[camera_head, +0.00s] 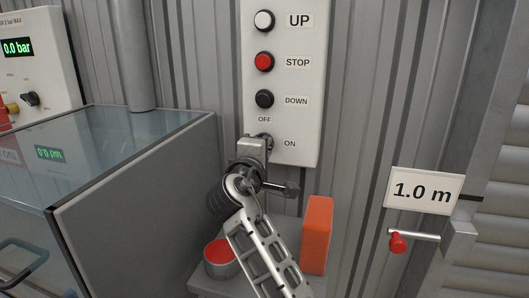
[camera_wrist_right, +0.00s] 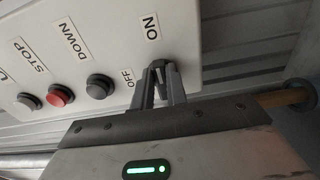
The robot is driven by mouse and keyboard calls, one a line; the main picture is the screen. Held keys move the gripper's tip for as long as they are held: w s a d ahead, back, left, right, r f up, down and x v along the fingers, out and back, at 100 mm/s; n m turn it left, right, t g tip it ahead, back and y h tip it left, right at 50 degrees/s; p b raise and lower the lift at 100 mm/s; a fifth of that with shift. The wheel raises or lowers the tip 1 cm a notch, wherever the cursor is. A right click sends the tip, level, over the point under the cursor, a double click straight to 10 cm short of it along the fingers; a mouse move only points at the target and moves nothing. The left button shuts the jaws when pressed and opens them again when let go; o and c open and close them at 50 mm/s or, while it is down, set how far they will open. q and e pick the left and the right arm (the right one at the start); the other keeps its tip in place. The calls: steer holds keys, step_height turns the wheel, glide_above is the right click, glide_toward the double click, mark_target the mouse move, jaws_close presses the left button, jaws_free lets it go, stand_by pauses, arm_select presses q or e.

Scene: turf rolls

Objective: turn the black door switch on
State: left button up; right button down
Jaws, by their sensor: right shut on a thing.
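The black door switch (camera_wrist_right: 158,65) sits at the low end of the white control panel (camera_head: 311,75), by the OFF and ON labels. In the head view it is mostly hidden behind my right gripper (camera_head: 264,140). In the right wrist view the two fingers of my right gripper (camera_wrist_right: 161,88) are on either side of the dark switch knob and closed on it. The fingers cover much of the knob, so I cannot tell which label it points to. My left gripper is not in view.
Above the switch are the black DOWN button (camera_head: 264,99), red STOP button (camera_head: 263,62) and white UP button (camera_head: 264,20). Below stand an orange block (camera_head: 316,235) and a tin with red contents (camera_head: 220,258). A glass-topped cabinet (camera_head: 140,185) is at left, a red-handled lever (camera_head: 398,243) at right.

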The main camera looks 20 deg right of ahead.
steer(key=shift+f, duration=0.1)
stand_by(0.3)
steer(key=c, duration=1.4)
jaws_free()
